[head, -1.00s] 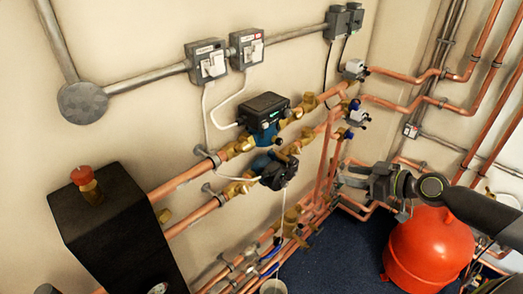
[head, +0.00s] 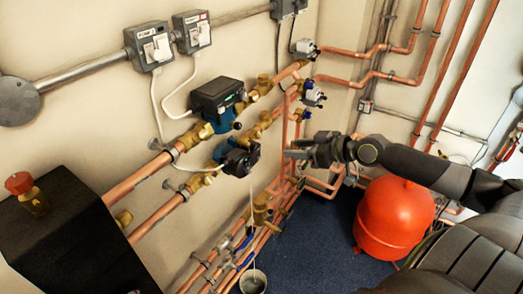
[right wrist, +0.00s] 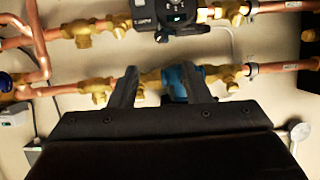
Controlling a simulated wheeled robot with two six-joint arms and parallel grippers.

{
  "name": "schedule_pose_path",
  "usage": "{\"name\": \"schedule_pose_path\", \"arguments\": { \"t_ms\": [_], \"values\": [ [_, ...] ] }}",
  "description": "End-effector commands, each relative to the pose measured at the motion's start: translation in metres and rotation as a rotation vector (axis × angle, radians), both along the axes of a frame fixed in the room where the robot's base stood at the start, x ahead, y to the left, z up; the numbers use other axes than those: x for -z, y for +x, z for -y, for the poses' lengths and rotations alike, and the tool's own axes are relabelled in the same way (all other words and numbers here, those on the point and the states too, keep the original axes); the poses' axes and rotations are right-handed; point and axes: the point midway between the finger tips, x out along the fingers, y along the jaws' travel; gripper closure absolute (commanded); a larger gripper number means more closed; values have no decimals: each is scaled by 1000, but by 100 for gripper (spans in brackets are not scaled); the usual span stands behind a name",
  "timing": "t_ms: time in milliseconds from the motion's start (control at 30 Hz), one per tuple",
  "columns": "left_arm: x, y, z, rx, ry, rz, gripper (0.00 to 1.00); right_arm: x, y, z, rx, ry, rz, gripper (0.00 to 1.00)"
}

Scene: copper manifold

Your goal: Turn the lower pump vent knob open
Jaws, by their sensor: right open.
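The lower pump (head: 238,158), a dark head on a blue body, sits on the lower copper pipe run on the wall. Its blue body shows between my right fingers in the right wrist view (right wrist: 178,82). I cannot clearly make out its vent knob; the pump's front is small in the head view and partly hidden by a finger in the wrist view. My right gripper (head: 290,154) is open and empty, to the right of the lower pump and apart from it, fingers towards the wall. Its fingers also show in the wrist view (right wrist: 161,76). My left gripper is out of view.
The upper pump (head: 217,98) with a green display sits just above. Brass valves (head: 263,122) and copper pipes flank both pumps. A red vessel (head: 393,218) stands below my right arm. A black box with a red-capped fitting (head: 20,184) is at left. A small bucket (head: 252,282) is below.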

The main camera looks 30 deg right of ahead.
Motion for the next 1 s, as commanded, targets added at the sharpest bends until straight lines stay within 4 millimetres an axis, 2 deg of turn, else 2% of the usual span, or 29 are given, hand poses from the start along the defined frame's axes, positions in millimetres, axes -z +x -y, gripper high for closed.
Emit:
{"name": "schedule_pose_path", "arguments": {
  "t_ms": [1000],
  "values": [
    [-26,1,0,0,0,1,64,44,102,-44,2,4,-2,57]
  ]
}}
